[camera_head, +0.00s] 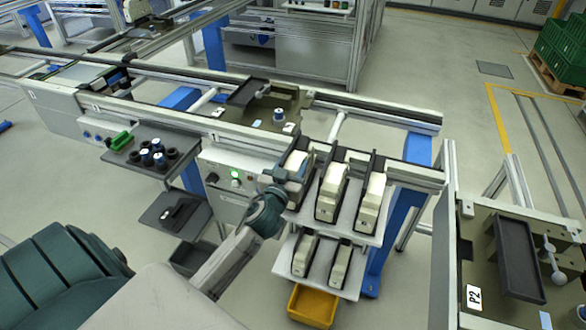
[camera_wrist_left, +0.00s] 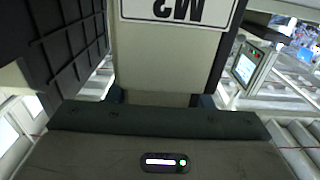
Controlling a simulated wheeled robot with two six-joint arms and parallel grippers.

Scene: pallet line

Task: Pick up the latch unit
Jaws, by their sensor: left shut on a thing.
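The latch unit (camera_head: 298,162) is a beige block in the leftmost black holder on the rack's upper shelf. My left gripper (camera_head: 284,181) is at its near end and shut on it. In the left wrist view the latch unit (camera_wrist_left: 165,62) fills the middle, with an upside-down "M2" label on a white plate at the top. The fingertips of my left gripper (camera_wrist_left: 161,98) are at its two sides, mostly hidden by the gripper body. I cannot tell whether the unit is lifted off the shelf. My right gripper is not in view.
Similar beige units (camera_head: 332,190) stand in black holders to the right, with more on the lower shelf (camera_head: 322,283). A yellow bin (camera_head: 312,306) sits below. A tray with dark cups (camera_head: 150,152) is at the left. Dark holder walls (camera_wrist_left: 58,45) flank the unit closely.

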